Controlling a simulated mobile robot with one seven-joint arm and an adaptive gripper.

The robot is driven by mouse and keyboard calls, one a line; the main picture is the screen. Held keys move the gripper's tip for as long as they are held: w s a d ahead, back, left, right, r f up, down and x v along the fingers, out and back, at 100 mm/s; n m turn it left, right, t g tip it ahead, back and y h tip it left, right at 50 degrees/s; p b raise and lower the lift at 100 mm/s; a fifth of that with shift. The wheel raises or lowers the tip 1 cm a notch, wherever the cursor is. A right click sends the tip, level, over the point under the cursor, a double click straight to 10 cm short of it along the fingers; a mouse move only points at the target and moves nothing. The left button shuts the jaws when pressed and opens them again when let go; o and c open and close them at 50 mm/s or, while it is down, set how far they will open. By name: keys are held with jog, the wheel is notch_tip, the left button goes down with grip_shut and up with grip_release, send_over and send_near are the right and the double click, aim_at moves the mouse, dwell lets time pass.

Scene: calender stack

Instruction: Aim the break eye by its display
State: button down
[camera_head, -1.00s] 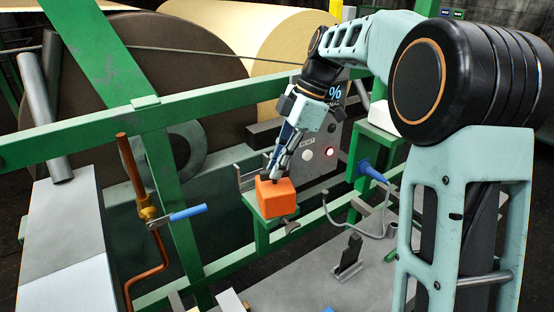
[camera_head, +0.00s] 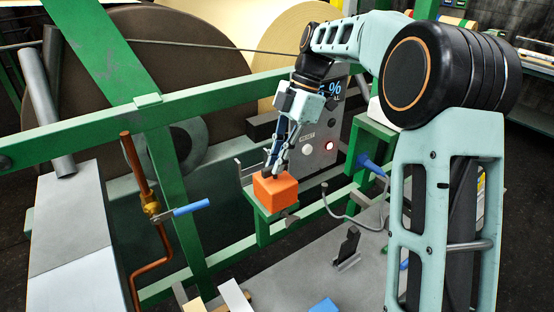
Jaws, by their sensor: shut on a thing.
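An orange block-shaped housing (camera_head: 275,194), which looks like the break eye, sits on a green bracket (camera_head: 262,214) at the middle of the view. My gripper (camera_head: 274,174) points down at its top, fingers shut on the orange housing; the exact contact is small and partly hidden. Behind it stands a grey display box (camera_head: 316,155) with a RESET label, a white button and a lit red-ringed lamp (camera_head: 329,146). Its blue display digits (camera_head: 331,88) show a "%" sign, but my arm covers most of the reading.
A green frame rail (camera_head: 90,125) and a diagonal green post (camera_head: 165,190) stand left. A copper pipe with a blue-handled valve (camera_head: 190,208) is in front. Large paper rolls (camera_head: 190,65) fill the back. A blue plug (camera_head: 367,164) with a grey cable hangs right. A grey table (camera_head: 300,275) lies below.

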jog(key=c, duration=2)
grip_release()
jog(key=v, duration=1.2)
jog(key=shift+s, duration=0.1)
